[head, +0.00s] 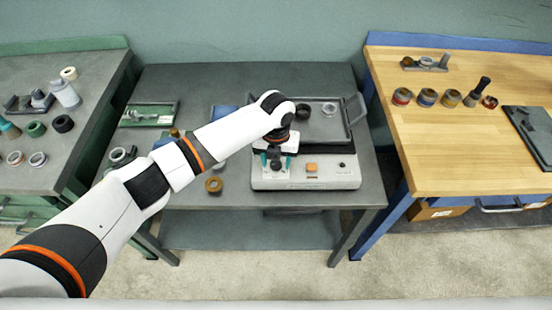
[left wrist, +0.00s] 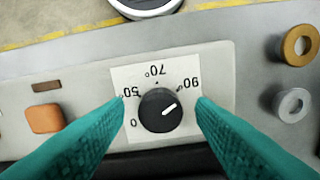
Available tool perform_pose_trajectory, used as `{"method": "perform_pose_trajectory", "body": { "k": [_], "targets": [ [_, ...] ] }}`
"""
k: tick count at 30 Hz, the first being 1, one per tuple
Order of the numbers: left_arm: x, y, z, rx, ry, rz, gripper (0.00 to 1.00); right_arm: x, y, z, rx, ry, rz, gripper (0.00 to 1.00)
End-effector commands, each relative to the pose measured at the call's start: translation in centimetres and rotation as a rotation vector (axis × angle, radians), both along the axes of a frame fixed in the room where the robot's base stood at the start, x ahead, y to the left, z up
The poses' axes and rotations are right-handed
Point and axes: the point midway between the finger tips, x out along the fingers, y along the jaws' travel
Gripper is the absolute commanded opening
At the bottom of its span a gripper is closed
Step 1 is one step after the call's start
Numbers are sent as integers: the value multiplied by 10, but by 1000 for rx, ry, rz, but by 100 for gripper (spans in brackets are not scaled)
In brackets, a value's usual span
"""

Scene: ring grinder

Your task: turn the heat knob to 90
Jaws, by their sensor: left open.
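The heat knob (left wrist: 160,110) is round and black with a white pointer line. It sits on a pale dial plate (left wrist: 125,76) marked 0, 50, 70 and 90, upside down in the left wrist view. The pointer aims right and slightly up, on the side of the 90 label and a little below it. My left gripper (left wrist: 160,103) is open, its teal fingers on either side of the knob with a visible gap at each side. In the head view my left gripper (head: 276,160) is over the left of the machine's front panel (head: 300,182) and hides the knob. My right gripper is not in view.
An orange button (head: 311,168) and a small black knob (head: 342,164) are right of the gripper on the panel. A grey tray (head: 345,125) lies behind. A brass ring (head: 214,184) lies on the table to the left. Benches stand on both sides.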

Motion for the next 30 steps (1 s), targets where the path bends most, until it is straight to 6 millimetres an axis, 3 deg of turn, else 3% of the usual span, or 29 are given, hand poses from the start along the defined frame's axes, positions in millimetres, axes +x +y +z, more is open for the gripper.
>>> {"method": "perform_pose_trajectory", "body": {
  "k": [8, 21, 30],
  "targets": [
    [0, 0, 11, 0, 0, -1, 51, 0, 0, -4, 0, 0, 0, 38],
    [0, 0, 98, 0, -3, -1, 51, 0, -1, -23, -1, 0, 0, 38],
    [0, 0, 120, 0, 0, 0, 51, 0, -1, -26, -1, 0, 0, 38]
  ]
}}
